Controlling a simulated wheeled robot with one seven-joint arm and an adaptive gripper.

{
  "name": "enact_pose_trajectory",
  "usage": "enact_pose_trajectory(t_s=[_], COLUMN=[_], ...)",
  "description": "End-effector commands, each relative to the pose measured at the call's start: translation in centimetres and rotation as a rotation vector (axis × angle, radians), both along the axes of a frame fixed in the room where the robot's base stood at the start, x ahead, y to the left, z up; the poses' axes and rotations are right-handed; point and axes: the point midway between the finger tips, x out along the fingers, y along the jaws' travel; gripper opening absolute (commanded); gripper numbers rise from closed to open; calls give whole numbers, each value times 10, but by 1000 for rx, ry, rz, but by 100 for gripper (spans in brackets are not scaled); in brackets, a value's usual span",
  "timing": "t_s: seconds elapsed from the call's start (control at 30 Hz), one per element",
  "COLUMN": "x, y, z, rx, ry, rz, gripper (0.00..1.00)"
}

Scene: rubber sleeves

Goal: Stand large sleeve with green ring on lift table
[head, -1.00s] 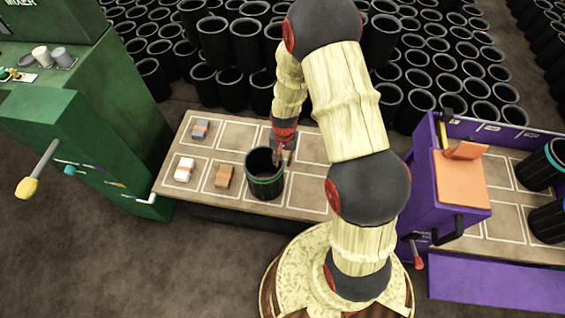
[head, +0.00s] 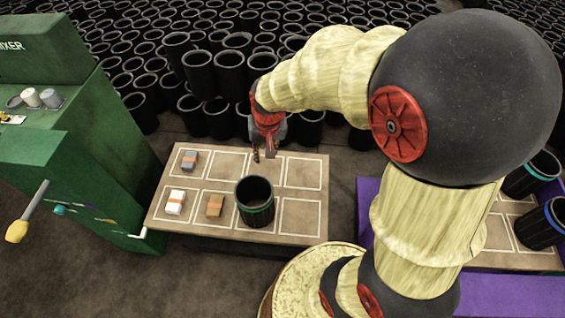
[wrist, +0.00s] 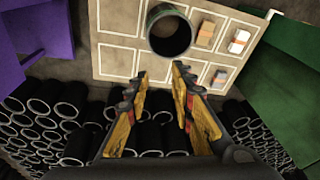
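A black sleeve with a green ring (head: 255,204) stands upright on the tan table (head: 165,222) with white-outlined cells, in its front row. It also shows in the wrist view (wrist: 169,34), seen into its open top. My gripper (head: 263,156) is apart from the sleeve, beyond its far side in the head view. In the wrist view my gripper (wrist: 160,75) has its fingers spread with nothing between them. Another sleeve with a green ring (head: 528,178) and one with a blue ring (head: 540,226) stand at the right, partly cut off or hidden.
Small banded blocks, grey (head: 189,160), white (head: 175,202) and brown (head: 214,206), lie on the table's left cells. A green mixer (head: 75,160) stands left. A purple frame (head: 510,293) is at right, partly behind my arm. Many plain black sleeves (head: 230,75) crowd the background.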

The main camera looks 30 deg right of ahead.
Motion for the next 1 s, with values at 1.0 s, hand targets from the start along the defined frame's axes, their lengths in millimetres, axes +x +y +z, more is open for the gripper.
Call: enact_pose_trajectory(t_s=[1.0], x=[-164], y=[33], z=[175], rx=[-127], ry=[-287], rz=[357], gripper=[24])
